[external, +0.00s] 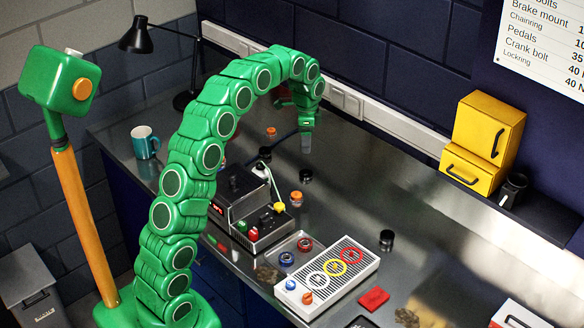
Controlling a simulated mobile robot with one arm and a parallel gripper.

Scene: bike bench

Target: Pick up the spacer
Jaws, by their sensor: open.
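I cannot tell for sure which small part is the spacer. A small black round part (306,176) sits on the metal bench, and a taller black cylinder (386,240) stands further right. Small orange-brown round parts stand on the bench too, one (271,133) near the back and one (296,198) nearer the front. My gripper (306,146) points down above the bench, open, a short way above the small black part in the picture. Its fingertips are small in this view, and nothing shows between them.
A black and grey device (238,190) with coloured knobs stands left of the small parts. A tray with coloured rings (340,268) and a red block (373,299) lie in front. Yellow boxes (488,130) stand at the back right. A teal mug (144,142) stands left.

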